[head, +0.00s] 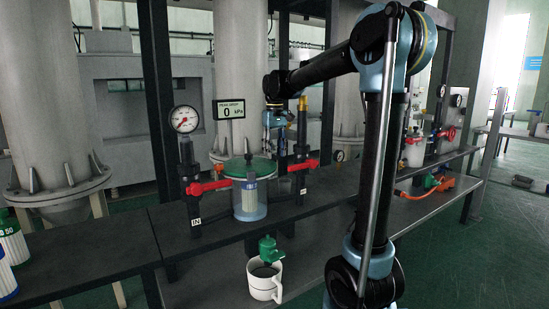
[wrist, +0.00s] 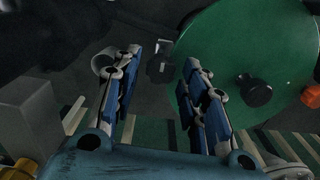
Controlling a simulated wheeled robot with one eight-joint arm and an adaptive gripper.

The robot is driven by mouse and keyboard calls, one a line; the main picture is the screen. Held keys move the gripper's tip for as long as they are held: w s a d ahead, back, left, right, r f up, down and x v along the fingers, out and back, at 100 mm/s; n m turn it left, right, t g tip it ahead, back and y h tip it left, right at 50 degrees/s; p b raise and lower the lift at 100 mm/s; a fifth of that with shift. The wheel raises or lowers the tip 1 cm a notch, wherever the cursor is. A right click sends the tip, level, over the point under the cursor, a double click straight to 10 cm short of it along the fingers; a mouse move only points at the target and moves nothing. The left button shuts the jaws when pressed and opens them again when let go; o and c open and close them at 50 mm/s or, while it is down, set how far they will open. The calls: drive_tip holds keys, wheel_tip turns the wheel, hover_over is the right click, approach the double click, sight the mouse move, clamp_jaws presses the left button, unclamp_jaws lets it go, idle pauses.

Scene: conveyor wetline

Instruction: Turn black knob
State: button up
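A green lid (wrist: 245,50) with a black knob (wrist: 253,90) on it fills the upper right of the wrist view. My gripper (wrist: 163,60) is open and empty. Its right finger overlaps the lid's left edge in the wrist view, with the black knob to the right of the fingers. In the head view my gripper (head: 275,122) hangs above the vessel, partly hidden.
Red valve handles (head: 208,187) (head: 303,165) flank the vessel on dark posts. A round gauge (head: 185,119) and a display (head: 229,109) reading 0 kPa stand behind.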

drive_tip(key=shift+r, duration=2.4)
drive_tip(key=shift+m+t, duration=0.4)
drive_tip(key=shift+m, duration=0.3)
drive_tip(key=s+d+f, duration=0.1)
drive_tip(key=s+d, duration=0.1)
drive_tip(key=s+d+f, duration=0.1)
drive_tip(key=s+d, duration=0.2)
drive_tip(key=s+d+f, duration=0.1)
drive_tip(key=s+d, duration=0.1)
drive_tip(key=d, duration=0.1)
drive_tip(key=shift+s+f, duration=0.3)
drive_tip(key=shift+s, duration=0.05)
drive_tip(key=s+d+f+m, duration=0.1)
drive_tip(key=s+d+f, duration=0.3)
drive_tip(key=s+f, duration=0.4)
drive_tip(key=s+d+f+m+t, duration=0.1)
drive_tip(key=s+d+f+m, duration=0.1)
drive_tip(key=s+d+f, duration=0.3)
drive_tip(key=s+d+f+m, duration=0.1)
drive_tip(key=s+d+f, duration=0.3)
drive_tip(key=s+f, duration=0.7)
drive_tip(key=shift+d+m+t, duration=0.15)
drive_tip(key=shift+m+t, duration=0.15)
drive_tip(key=shift+w+f, duration=0.25)
drive_tip(key=shift+w, duration=0.15)
